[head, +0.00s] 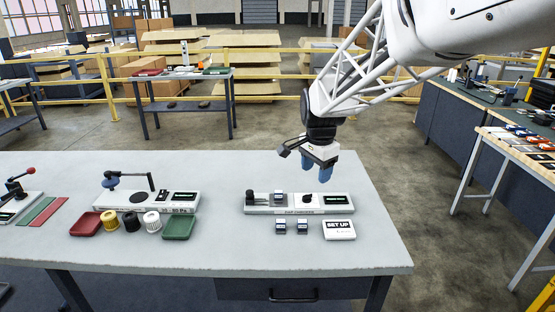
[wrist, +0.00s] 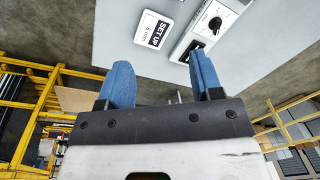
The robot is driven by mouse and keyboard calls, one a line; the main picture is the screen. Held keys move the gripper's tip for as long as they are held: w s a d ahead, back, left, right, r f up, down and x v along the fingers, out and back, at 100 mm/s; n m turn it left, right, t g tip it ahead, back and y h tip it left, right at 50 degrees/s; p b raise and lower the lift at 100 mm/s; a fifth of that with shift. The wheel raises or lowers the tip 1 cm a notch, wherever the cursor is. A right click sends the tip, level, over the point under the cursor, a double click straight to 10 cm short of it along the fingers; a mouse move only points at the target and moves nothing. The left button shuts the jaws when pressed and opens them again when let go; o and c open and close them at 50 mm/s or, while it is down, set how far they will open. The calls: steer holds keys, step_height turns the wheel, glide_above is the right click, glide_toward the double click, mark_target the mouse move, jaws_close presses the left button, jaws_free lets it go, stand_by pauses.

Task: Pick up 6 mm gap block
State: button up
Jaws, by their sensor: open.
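Two small dark blocks with pale labels stand side by side on the grey table in front of the gap checker, a left block (head: 281,227) and a right block (head: 302,227). A similar block (head: 279,197) is on the gap checker (head: 262,209) itself. Their labels are too small to read, so I cannot tell which is 6 mm. My gripper (head: 317,172) is open and empty, above and behind the right part of the checker. In the wrist view its blue fingers (wrist: 160,62) are spread apart. No block shows there.
The checker has a dial (head: 310,200) and a display. A second device (head: 150,200), spools and trays stand at left. The table's right end is clear.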

steer(key=w+a+f+m, duration=0.3)
steer(key=w+a+f, duration=0.15)
steer(key=w, duration=0.55)
steer(key=m+g, duration=0.1)
steer(key=m, duration=0.3)
glide_above(278, 192)
step_height(278, 192, down, 9)
steer(key=shift+d+f, duration=0.1)
steer(key=shift+d, duration=0.05)
steer(key=shift+f, duration=1.25)
steer(key=shift+f, duration=0.1)
steer(key=shift+w+f, duration=0.15)
steer(key=shift+f, duration=2.35)
steer(key=shift+c, duration=0.2)
